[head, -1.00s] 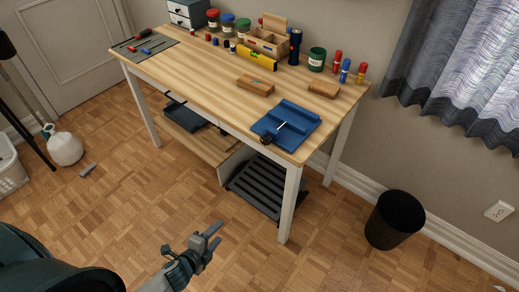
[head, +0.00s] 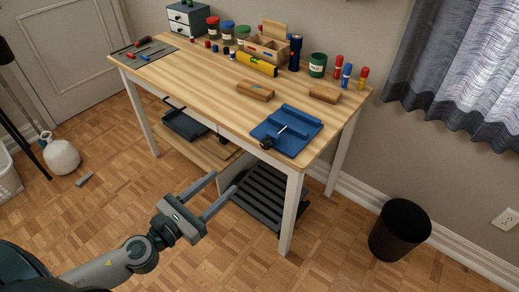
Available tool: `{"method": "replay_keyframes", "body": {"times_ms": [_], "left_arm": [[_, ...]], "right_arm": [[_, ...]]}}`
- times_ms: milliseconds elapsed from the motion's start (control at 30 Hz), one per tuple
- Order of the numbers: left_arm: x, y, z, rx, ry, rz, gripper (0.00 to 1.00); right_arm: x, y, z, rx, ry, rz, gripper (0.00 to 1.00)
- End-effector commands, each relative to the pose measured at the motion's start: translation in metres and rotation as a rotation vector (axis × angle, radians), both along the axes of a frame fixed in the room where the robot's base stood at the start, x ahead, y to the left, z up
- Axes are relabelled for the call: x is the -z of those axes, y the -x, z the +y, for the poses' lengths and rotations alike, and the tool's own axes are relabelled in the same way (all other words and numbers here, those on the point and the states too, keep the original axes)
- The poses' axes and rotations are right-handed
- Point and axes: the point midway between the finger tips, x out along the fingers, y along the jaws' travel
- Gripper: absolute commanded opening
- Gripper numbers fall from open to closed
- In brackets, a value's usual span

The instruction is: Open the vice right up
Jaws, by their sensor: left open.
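The blue vice (head: 287,131) lies on the front right corner of the desk. A pale screw or bar shows in its middle, and a black knob (head: 267,143) sits at its front left, near the desk's front edge. How wide its jaws stand apart is hard to tell at this size. My left gripper (head: 225,187) is open and empty, its two fingers spread. It is over the floor in front of the desk, lower left of the vice and apart from it. My right gripper is not in view.
The wooden desk (head: 200,88) has clear room in its middle. Two wooden blocks (head: 255,91) (head: 324,93) lie behind the vice. A yellow level (head: 257,64), jars and bottles line the back. A black bin (head: 400,229) stands on the floor at right.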

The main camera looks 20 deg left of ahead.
Motion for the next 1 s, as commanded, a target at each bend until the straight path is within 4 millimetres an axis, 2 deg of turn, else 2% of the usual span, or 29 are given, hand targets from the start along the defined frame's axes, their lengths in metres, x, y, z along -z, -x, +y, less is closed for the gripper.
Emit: {"method": "replay_keyframes", "body": {"times_ms": [267,467,733,1000], "left_arm": [[-0.002,-0.009,-0.003,-0.001,0.002,-0.002,0.47],[-0.003,-0.025,-0.009,-0.001,0.003,-0.002,0.47],[-0.003,-0.057,-0.020,-0.001,0.003,-0.001,0.47],[-0.002,-0.093,-0.033,-0.002,0.003,-0.001,0.47]], "right_arm": [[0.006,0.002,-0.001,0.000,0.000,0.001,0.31],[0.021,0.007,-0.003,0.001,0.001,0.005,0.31],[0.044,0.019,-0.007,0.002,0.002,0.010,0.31],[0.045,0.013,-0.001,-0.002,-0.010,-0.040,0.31]]}}
